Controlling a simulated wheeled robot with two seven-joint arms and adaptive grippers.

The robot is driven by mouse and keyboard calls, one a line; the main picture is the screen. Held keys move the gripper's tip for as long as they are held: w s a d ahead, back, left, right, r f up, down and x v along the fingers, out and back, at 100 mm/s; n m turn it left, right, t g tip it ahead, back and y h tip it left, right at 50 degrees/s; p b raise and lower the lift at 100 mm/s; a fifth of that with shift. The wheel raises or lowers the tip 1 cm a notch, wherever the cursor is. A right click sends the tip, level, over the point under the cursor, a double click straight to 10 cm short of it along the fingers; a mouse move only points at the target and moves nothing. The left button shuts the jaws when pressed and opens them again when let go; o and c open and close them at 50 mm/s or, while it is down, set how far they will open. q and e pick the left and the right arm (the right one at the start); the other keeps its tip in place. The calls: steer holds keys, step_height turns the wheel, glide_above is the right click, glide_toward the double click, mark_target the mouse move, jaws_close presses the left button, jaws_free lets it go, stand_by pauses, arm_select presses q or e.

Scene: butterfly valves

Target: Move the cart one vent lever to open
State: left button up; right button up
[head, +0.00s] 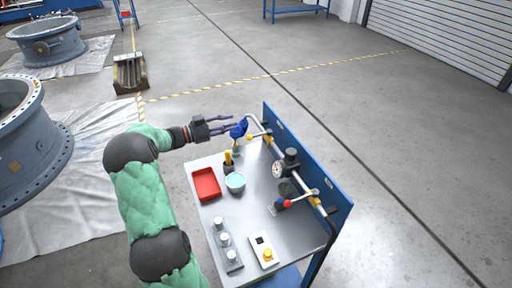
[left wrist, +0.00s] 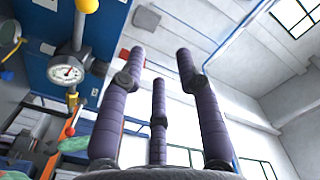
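The cart (head: 222,200) has a grey top and a blue back panel (head: 318,160) carrying a pipe with valve fittings. A lever with a red end (head: 286,204) sits low on the pipe's near part. A blue handle (head: 239,129) and a small yellow knob are at the far end. No label is readable, so I cannot tell which is the vent lever. My left gripper (head: 225,124) is over the cart's far left corner, close to the blue handle; contact is unclear. In the left wrist view its purple fingers (left wrist: 158,95) are spread with nothing between them. My right gripper is out of view.
A pressure gauge (head: 278,170) stands on the pipe and shows in the left wrist view (left wrist: 67,72). The cart top holds a red tray (head: 206,184), a teal-rimmed cup (head: 235,182), a row of silver cylinders and a box with a yellow button (head: 267,255). Floor right is clear.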

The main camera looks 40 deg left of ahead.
arm_select(q)
steer(key=b, duration=0.8)
glide_toward(251, 137)
steer(key=w+f, duration=0.1)
steer(key=w, duration=0.1)
steer(key=b+x, duration=0.2)
steer(key=x, duration=0.8)
steer(key=shift+w+d+b, duration=0.1)
steer(key=shift+w+b, duration=0.1)
steer(key=shift+b, duration=0.1)
jaws_close()
